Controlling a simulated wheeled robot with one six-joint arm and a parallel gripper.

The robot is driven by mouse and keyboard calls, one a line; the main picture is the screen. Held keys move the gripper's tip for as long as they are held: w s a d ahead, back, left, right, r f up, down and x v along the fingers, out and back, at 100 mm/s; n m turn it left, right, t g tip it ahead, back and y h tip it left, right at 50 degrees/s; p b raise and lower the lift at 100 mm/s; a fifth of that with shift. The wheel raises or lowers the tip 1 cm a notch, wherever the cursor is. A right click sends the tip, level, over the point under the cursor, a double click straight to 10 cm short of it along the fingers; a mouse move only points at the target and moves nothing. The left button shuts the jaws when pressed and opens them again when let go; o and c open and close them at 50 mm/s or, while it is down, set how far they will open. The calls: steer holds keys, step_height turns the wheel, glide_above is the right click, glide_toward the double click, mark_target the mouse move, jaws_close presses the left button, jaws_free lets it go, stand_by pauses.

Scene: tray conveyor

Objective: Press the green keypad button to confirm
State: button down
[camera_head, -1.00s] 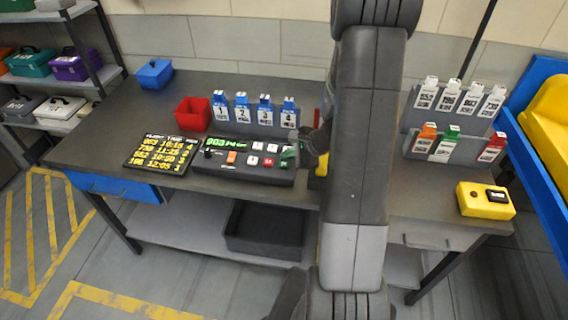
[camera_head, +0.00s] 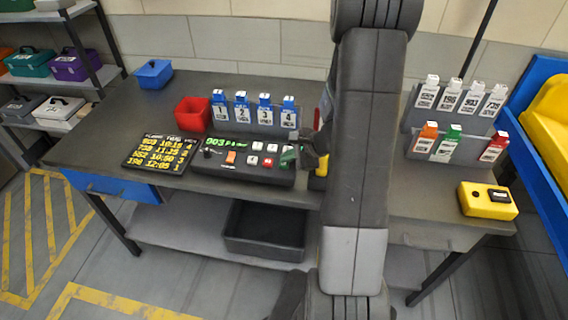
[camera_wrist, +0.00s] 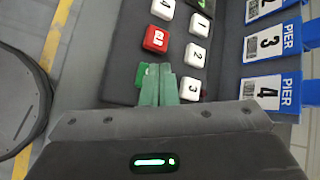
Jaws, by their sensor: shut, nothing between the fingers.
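The black keypad console (camera_head: 215,173) lies on the grey bench, left of my arm. It has white number buttons, a red button (camera_head: 267,162) and a green lit display (camera_head: 225,143). The red button also shows in the wrist view (camera_wrist: 156,39), with white buttons around it. The green button (camera_wrist: 141,74) shows only as a green edge beside my fingers; the rest is hidden behind them. My gripper (camera_wrist: 160,70) is shut and empty, its greenish fingertips over or at the green button. Whether they touch it I cannot tell.
A black board with yellow text (camera_head: 160,152) lies left of the console. A rack of blue pier tags (camera_head: 265,113) stands behind it, with a red bin (camera_head: 192,114) beside it. A yellow box (camera_head: 487,200) sits at the right end of the bench.

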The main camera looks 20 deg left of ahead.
mark_target(288, 164)
steer(key=shift+f+b, duration=0.5)
stand_by(0.3)
steer(key=shift+r, duration=0.15)
steer(key=shift+r+p, duration=0.6)
steer(key=shift+r, duration=0.2)
steer(key=shift+r+p, duration=1.85)
steer(key=shift+r, duration=0.7)
steer(key=shift+d, duration=0.1)
